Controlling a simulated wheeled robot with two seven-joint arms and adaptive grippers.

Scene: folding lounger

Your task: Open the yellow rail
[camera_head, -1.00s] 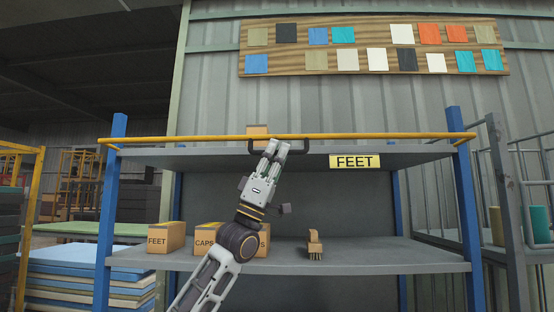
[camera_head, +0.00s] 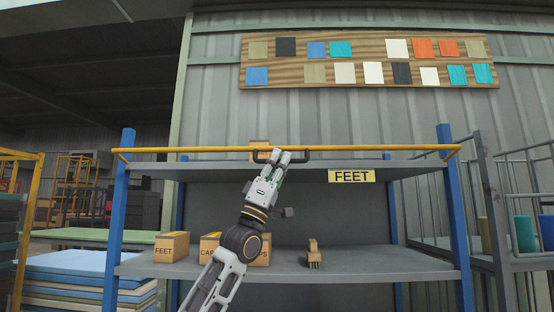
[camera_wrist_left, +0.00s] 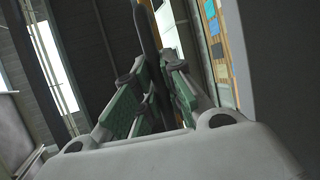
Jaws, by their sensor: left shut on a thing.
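The yellow rail (camera_head: 380,150) runs level across the front of the rack's upper shelf, just above its edge. Its ends bend back at the blue posts. A dark handle (camera_head: 303,154) sits on the rail near its middle. My left gripper (camera_head: 279,155) reaches up from below and is shut on this handle. In the left wrist view its green-padded fingers (camera_wrist_left: 152,85) close around a dark bar (camera_wrist_left: 148,35). The exact contact is partly hidden by the fingers. My right gripper is in neither view.
A box (camera_head: 258,146) stands behind the rail. A FEET label (camera_head: 352,176) hangs on the upper shelf edge. The lower shelf (camera_head: 370,262) holds several boxes and a brush (camera_head: 314,256). Stacked panels (camera_head: 80,275) stand left; another rack (camera_head: 490,190) stands right.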

